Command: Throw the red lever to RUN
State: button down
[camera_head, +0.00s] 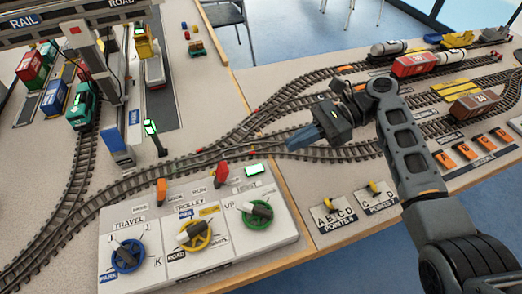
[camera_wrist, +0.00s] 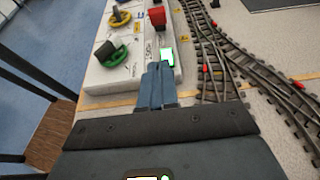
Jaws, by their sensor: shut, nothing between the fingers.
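Small labels lie by the levers, too small to read surely.
The panel carries a blue knob (camera_head: 127,255), a yellow knob (camera_head: 195,235) and a green knob (camera_head: 257,213). Model tracks (camera_head: 215,157) run behind the panel. A lit green post (camera_head: 152,130) stands beyond them. A points panel (camera_head: 340,215) lies to the right.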

aim_at(227, 169)
jog(key=x, duration=0.9)
jog(key=shift+p, duration=0.4)
jog(key=a, duration=0.2)
jog(key=s+a+r, duration=0.1)
jog(key=shift+p, duration=0.4)
jog(key=shift+s+a+r, duration=0.1)
jog(key=shift+a+r, duration=0.15)
jog(key=shift+a, duration=0.3)
